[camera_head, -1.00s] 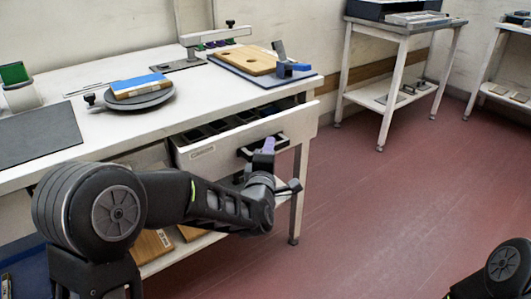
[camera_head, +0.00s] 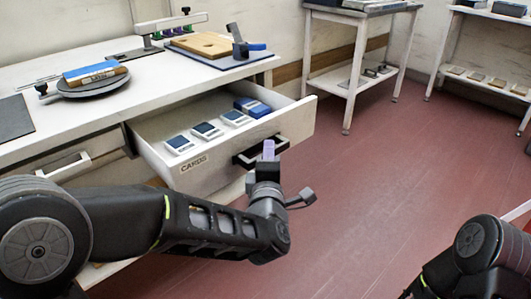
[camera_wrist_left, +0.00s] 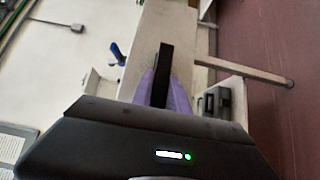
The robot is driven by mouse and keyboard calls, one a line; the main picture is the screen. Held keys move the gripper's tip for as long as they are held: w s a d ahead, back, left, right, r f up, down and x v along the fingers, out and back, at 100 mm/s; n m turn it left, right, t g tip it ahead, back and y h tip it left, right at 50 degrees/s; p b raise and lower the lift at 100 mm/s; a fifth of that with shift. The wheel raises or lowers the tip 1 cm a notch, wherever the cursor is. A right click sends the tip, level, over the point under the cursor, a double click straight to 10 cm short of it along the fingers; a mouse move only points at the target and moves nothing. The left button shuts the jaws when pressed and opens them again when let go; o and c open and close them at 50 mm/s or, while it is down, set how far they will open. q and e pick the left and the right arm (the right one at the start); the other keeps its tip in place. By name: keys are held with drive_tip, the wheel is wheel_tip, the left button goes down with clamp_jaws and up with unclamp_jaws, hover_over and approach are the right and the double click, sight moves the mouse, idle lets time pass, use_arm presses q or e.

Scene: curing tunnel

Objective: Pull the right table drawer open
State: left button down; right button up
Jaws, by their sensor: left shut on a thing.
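The right table drawer (camera_head: 218,172), labelled CARDS, stands well out from the white table (camera_head: 135,87) in the head view. Its inside shows several small white-and-blue cases and a blue box (camera_head: 252,107). The dark handle (camera_head: 247,157) is on the drawer's front. My left gripper (camera_head: 268,151) is at this handle, its purple fingers partly covering it. In the left wrist view, the purple fingers (camera_wrist_left: 164,90) are shut on the black handle bar (camera_wrist_left: 165,62). My right arm shows at the lower right of the head view, but its gripper is out of view.
A second drawer handle (camera_head: 65,166) is at the left under the tabletop. A turntable (camera_head: 92,84) with a blue-topped block and a wooden board (camera_head: 207,45) are on the table. The red floor (camera_head: 370,180) to the right is clear.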

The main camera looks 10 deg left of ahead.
use_arm(q)
drive_tip(key=shift+f, duration=0.1)
drive_tip(key=c, duration=1.3)
unclamp_jaws()
drive_tip(key=s, duration=0.5)
drive_tip(key=s+p, duration=0.1)
drive_tip(key=s, duration=0.1)
drive_tip(key=shift+s+d, duration=0.35)
drive_tip(key=shift+s, duration=0.05)
